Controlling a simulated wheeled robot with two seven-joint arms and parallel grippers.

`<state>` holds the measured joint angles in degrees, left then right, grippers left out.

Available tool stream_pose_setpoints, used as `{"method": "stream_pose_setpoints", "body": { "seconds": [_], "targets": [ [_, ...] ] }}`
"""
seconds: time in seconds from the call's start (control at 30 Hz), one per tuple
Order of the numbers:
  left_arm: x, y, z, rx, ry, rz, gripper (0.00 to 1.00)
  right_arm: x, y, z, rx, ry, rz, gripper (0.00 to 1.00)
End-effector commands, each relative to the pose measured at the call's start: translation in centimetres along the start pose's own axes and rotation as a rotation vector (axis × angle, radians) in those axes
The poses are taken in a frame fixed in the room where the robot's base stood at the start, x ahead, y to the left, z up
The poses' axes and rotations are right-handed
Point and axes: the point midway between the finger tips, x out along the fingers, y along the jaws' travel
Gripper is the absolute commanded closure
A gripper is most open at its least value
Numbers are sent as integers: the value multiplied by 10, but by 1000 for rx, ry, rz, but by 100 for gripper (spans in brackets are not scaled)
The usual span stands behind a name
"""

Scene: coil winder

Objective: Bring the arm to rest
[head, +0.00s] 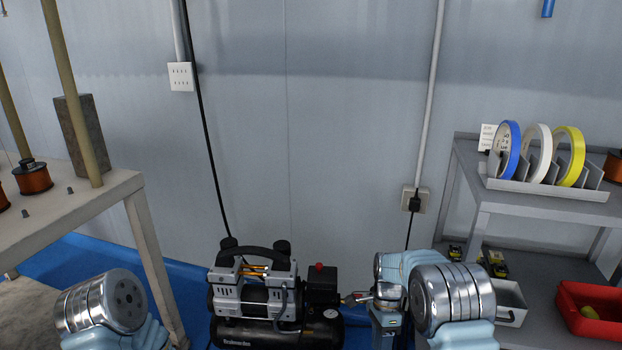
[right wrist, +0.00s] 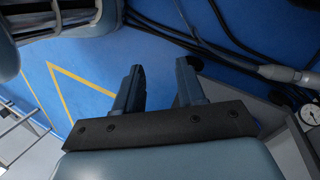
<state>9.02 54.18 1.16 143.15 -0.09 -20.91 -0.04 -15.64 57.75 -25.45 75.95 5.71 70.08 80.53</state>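My right arm (head: 448,298) is folded at the lower right of the head view, close in front of the compressor and the grey shelf. My right gripper (right wrist: 160,82) shows in the right wrist view with its two dark fingers apart and nothing between them, above the blue floor. My left arm (head: 103,305) shows at the lower left of the head view. Its gripper is outside the view.
An air compressor (head: 262,300) stands between my arms. A bench (head: 90,205) with copper coils is on the left. A grey shelf (head: 545,205) on the right holds blue, white and yellow tape rolls, with a red bin (head: 590,325) lower down.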

Motion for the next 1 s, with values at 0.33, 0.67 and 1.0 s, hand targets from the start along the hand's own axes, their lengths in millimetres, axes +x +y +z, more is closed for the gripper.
{"method": "stream_pose_setpoints", "body": {
  "seconds": [0.33, 0.67, 1.0],
  "targets": [
    [0, 0, 0, 0, 0, 0, 57, 114, 27, -3, -395, -51, -115, 61],
    [0, 0, 0, 0, 0, 0, 57, 215, 132, 53, -1099, 9, -419, 61],
    [0, 0, 0, 0, 0, 0, 57, 216, 171, 76, -1324, 95, -543, 61]
  ]
}}
